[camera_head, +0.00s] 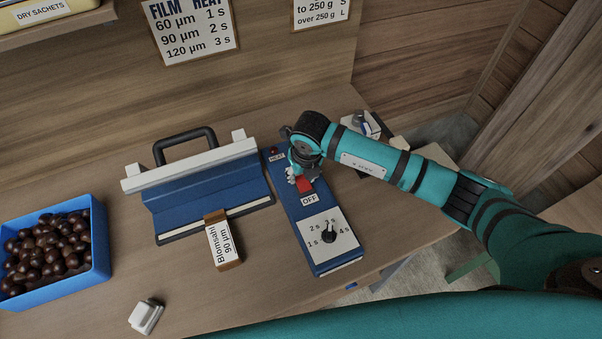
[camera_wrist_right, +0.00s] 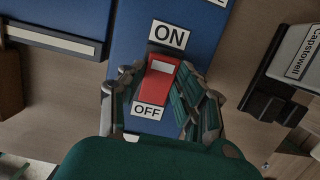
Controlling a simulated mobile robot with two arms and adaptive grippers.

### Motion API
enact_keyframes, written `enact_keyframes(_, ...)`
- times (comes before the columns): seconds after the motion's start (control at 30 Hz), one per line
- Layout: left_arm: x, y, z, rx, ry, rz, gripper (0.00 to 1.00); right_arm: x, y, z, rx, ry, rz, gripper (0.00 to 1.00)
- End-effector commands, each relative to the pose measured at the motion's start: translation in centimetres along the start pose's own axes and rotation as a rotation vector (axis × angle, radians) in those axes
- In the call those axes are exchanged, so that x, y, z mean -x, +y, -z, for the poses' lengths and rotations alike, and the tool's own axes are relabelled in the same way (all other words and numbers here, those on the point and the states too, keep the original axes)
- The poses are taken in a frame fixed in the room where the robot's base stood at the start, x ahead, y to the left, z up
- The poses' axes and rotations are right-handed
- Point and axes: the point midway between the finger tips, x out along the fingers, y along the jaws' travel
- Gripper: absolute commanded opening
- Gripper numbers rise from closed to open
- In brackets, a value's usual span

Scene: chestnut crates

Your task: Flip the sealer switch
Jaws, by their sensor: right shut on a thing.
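The sealer has a blue body (camera_head: 215,192) with a white bar and a black handle. Its blue control box (camera_head: 285,205) lies to the right of it. The red switch (camera_head: 304,185) is on this box, between the ON label (camera_wrist_right: 170,36) and the OFF label (camera_wrist_right: 149,112). My right gripper (camera_head: 301,177) is down at the switch. In the wrist view its fingers (camera_wrist_right: 160,84) are shut on the red switch, one on each side. I cannot tell for certain which way the switch is tipped. My left gripper is not in view.
A dial (camera_head: 328,237) is at the box's near end. A blue crate of chestnuts (camera_head: 62,285) stands at the left. A small white object (camera_head: 146,316) lies near the front edge. Bare table lies between crate and sealer.

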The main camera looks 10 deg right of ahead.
Motion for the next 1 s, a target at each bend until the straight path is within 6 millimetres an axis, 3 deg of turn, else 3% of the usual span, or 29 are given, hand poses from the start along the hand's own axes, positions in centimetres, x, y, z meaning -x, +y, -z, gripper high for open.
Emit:
enact_keyframes(0.07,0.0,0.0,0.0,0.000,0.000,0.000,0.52,0.1,0.0,-0.2,-0.001,-0.004,0.000,0.01)
enact_keyframes(0.1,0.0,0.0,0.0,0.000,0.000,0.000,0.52,0.1,0.0,-0.2,-0.001,-0.004,0.000,0.36)
enact_keyframes(0.27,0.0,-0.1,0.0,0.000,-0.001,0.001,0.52,0.1,0.0,-0.1,0.000,-0.003,0.000,0.56)
enact_keyframes(0.53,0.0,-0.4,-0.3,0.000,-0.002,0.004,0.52,0.1,0.0,-0.1,0.000,-0.001,0.000,0.56)
enact_keyframes(0.67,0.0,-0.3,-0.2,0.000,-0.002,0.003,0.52,1.1,0.0,-0.1,-0.001,-0.002,0.000,0.56)
enact_keyframes(1.0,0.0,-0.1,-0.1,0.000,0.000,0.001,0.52,8.0,0.0,-0.2,0.001,-0.005,0.000,0.56)
